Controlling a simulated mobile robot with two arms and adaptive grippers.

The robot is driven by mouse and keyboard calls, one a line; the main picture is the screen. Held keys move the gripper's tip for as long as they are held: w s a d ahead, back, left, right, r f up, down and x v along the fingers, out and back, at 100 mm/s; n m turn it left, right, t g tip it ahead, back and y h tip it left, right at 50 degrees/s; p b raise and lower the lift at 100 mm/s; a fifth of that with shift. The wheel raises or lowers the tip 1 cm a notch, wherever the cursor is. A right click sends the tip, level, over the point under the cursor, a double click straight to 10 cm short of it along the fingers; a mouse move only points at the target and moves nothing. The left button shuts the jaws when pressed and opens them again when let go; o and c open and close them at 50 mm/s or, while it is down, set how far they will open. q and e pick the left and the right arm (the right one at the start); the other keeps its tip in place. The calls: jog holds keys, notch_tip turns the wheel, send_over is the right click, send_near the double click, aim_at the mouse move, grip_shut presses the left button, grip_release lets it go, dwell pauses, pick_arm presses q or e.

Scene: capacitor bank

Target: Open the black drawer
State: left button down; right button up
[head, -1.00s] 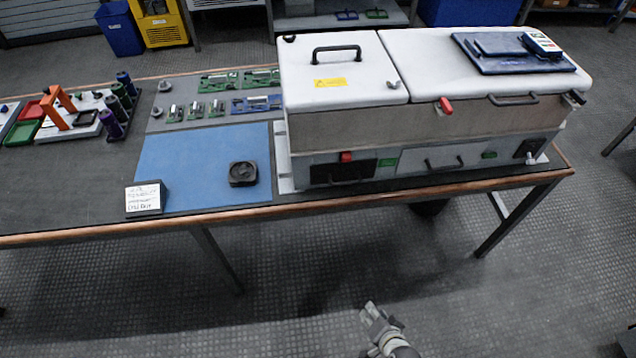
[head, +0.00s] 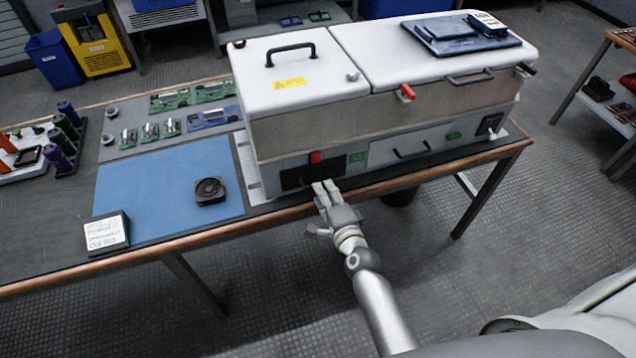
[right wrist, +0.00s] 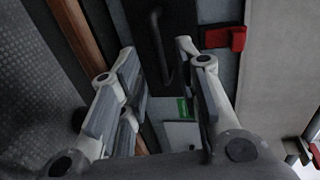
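The black drawer (head: 292,178) sits in the lower front of the white-topped machine (head: 262,170), at its left end, and looks closed. My right gripper (head: 326,187) is at the drawer's right part, partly hiding it. In the right wrist view the drawer's black front (right wrist: 139,22) and its dark bar handle (right wrist: 156,40) show between the two fingers of my right gripper (right wrist: 156,52). The fingers are apart, one on each side of the handle, with nothing gripped. Whether they touch the front cannot be told. My left gripper is not in view.
A red switch (head: 316,157) is just above the drawer; it also shows near a fingertip in the right wrist view (right wrist: 238,38). A green label (head: 357,157) is to the right. The table's wooden edge (head: 200,238) runs below. A black fan (head: 209,190) lies on the blue mat (head: 150,180).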

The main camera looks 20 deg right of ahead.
jog(key=shift+x, duration=2.6)
jog(key=shift+c, duration=0.5)
grip_shut()
